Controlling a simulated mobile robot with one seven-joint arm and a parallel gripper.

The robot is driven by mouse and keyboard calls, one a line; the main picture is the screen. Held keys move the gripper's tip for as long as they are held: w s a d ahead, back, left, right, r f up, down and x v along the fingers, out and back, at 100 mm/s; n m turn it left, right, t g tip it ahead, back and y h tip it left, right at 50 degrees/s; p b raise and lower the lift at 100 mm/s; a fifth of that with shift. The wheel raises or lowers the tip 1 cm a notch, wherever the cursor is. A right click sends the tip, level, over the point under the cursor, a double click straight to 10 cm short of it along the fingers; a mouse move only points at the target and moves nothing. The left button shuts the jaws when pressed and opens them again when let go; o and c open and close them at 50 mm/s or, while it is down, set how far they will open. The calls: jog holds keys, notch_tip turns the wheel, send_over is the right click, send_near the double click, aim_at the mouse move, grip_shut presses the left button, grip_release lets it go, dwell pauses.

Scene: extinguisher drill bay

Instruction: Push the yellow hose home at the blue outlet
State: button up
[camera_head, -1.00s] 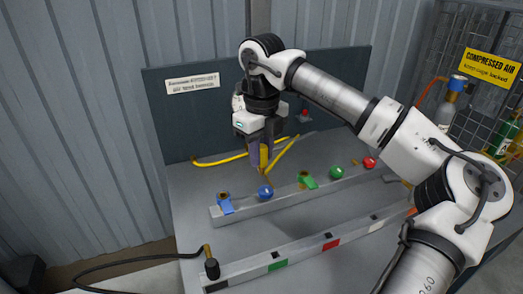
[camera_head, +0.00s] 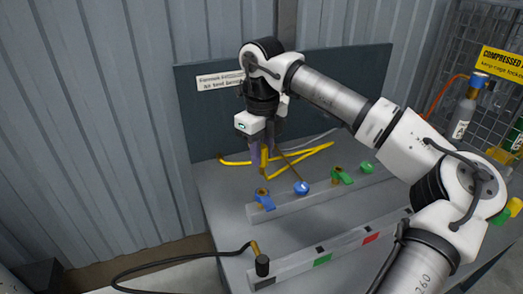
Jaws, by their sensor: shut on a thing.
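My gripper (camera_head: 261,152) is shut on the yellow hose (camera_head: 264,163), whose held end points down. The blue outlet (camera_head: 264,201), a brass port with a blue lever, stands on the grey rail below. The hose end is just above or at the brass port; I cannot tell whether they touch. The rest of the hose lies in a loop on the bench behind. A round blue knob (camera_head: 301,188) sits to the right of the outlet, with a thin brown line running up towards my gripper.
A green lever outlet (camera_head: 340,176) and green knob (camera_head: 366,168) stand farther right on the rail. A front rail (camera_head: 296,267) carries coloured patches and a black hose fitting (camera_head: 262,265). A dark back panel (camera_head: 200,120) stands behind. A caged gas bottle (camera_head: 462,115) is at right.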

aim_at(262, 174)
jog(key=shift+f+b, duration=1.25)
jog(key=shift+f, duration=0.7)
jog(key=shift+f+b, duration=0.4)
jog(key=shift+f, duration=0.05)
jog(key=shift+f+b, duration=0.75)
jog(key=shift+f, duration=0.3)
jog(key=shift+f+b, duration=0.6)
jog(key=shift+f, duration=0.2)
dwell(0.9)
jog(key=o, duration=1.1)
